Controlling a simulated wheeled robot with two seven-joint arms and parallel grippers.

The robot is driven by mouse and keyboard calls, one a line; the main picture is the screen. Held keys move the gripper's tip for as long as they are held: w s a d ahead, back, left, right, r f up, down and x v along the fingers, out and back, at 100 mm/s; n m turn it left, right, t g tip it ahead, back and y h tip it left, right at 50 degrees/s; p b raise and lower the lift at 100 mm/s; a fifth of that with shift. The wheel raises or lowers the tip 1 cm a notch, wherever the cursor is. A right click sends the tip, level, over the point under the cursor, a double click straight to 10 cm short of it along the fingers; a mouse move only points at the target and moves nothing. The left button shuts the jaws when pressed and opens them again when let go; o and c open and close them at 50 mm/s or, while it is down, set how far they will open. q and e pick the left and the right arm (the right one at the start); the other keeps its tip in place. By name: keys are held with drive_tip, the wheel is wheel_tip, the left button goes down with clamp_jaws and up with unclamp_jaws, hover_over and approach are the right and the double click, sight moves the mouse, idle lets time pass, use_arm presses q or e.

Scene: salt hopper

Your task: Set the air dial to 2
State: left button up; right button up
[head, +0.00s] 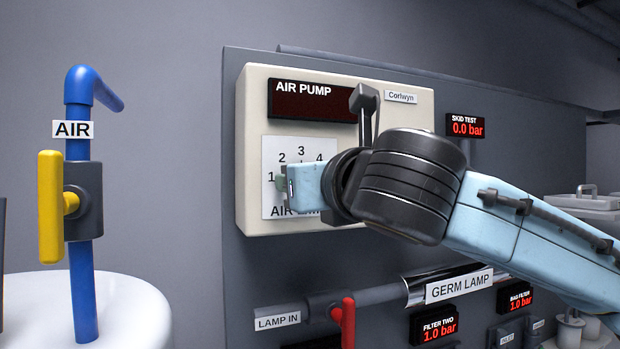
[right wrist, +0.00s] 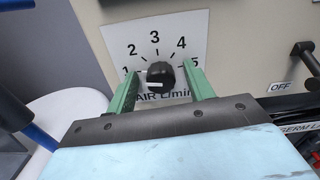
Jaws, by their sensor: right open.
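The air dial is a round black knob (right wrist: 160,77) on a white plate (right wrist: 175,38) numbered 1 to 5. A white mark on the knob's left side points left, roughly toward the 1. My right gripper (right wrist: 163,74) is open, with one green finger on each side of the knob. I cannot tell whether either finger touches it. In the head view my right gripper (head: 281,183) is in front of the dial plate (head: 301,147), and the gripper and wrist hide the knob. My left gripper is out of view.
The dial plate is on the cream AIR PUMP box (head: 252,120), whose display (head: 310,100) is dark. A grey lever (head: 365,102) stands up above my wrist. A yellow valve handle (head: 50,205) on the blue AIR pipe (head: 82,290) is left. A red handle (head: 347,322) is below.

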drive_tip(key=c, duration=1)
drive_tip(key=shift+m, duration=0.3)
drive_tip(key=shift+d+m, duration=0.1)
drive_tip(key=shift+m, duration=3.5)
drive_tip(key=o, duration=1)
